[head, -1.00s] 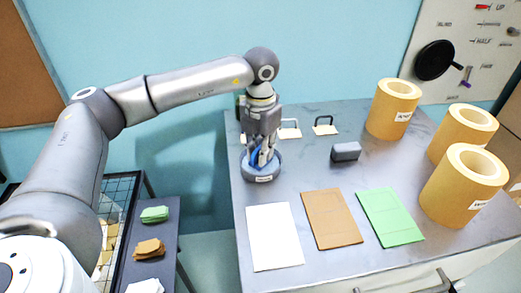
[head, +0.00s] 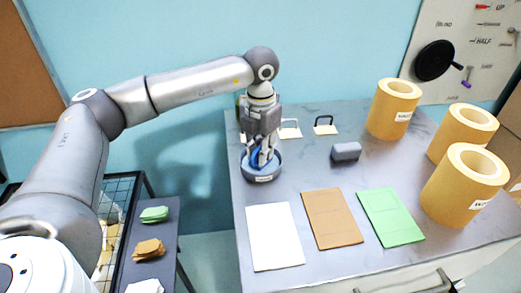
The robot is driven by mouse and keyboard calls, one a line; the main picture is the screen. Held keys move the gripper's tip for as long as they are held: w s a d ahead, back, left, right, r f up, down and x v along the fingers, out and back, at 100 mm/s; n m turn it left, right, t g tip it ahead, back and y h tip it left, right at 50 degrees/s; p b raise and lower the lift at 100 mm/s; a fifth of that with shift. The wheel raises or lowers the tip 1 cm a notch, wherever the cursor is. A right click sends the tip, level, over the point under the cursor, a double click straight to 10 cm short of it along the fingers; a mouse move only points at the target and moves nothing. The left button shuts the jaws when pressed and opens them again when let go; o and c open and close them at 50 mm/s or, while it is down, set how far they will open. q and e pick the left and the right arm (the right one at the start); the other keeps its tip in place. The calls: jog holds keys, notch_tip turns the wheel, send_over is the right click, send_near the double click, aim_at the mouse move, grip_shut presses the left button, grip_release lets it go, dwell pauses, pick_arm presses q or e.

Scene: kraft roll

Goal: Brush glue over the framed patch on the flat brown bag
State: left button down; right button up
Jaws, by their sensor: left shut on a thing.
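The flat brown bag (head: 333,219) lies on the grey table between a white bag (head: 274,236) and a green bag (head: 390,217). A faint framed patch shows on its lower part. My left gripper (head: 263,158) points down over a round grey glue pot (head: 262,172) at the table's left side. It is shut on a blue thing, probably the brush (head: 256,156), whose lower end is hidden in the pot. My right gripper is not in view.
Several tan paper rolls (head: 463,185) stand at the right. A dark grey block (head: 346,151) and small handled tools (head: 325,125) lie behind the bags. Stacks of coloured pieces (head: 149,249) sit on a side shelf at the left. The table between pot and bags is clear.

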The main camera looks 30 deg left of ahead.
pick_arm(q)
jog(key=shift+r+p, duration=2.1)
jog(key=shift+r, duration=1.4)
